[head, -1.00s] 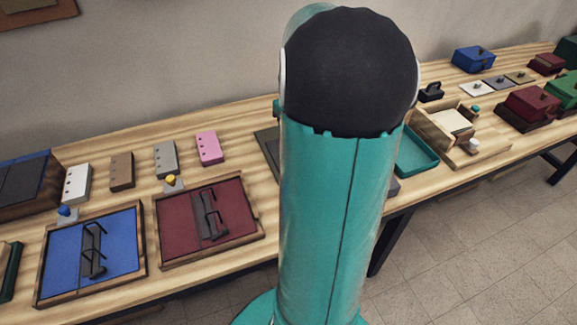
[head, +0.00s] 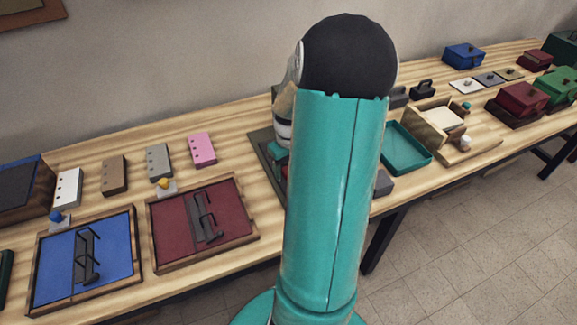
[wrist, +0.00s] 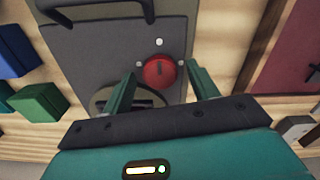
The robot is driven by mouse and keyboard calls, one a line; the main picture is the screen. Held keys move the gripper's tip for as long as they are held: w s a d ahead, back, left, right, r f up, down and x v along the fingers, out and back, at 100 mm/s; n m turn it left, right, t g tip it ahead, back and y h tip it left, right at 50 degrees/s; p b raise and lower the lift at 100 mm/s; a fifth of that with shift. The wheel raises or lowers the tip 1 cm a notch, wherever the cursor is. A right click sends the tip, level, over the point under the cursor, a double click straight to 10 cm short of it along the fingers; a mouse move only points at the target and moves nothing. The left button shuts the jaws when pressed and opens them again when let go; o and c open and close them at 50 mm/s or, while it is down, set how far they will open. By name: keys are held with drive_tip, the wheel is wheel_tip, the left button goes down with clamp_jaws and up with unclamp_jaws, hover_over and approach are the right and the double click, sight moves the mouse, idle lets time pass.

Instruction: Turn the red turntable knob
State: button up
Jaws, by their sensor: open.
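The red knob (wrist: 159,72) shows in the wrist view on a dark grey panel (wrist: 90,60), with a dark slot line across its top and small white dots around it. My gripper (wrist: 160,82) is open, with one teal finger to the left of the knob and one to the right. The knob lies between and just beyond the fingertips, and I cannot tell whether they touch it. A round tan and dark part sits on the panel behind the left finger. In the head view my teal arm hides the knob and most of the panel (head: 262,138).
In the head view a teal tray (head: 408,147) and a red tray (head: 180,225) flank my arm.

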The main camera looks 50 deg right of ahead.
drive_tip(key=shift+c, duration=0.2)
drive_tip(key=c, duration=0.9)
drive_tip(key=shift+c, duration=0.2)
drive_tip(key=shift+m, duration=0.5)
drive_tip(key=m, duration=0.3)
drive_tip(key=shift+m, duration=0.3)
drive_tip(key=m, duration=0.4)
drive_tip(key=shift+m, duration=0.3)
drive_tip(key=m, duration=0.4)
drive_tip(key=shift+w, duration=0.1)
drive_tip(key=shift+m, duration=2.2)
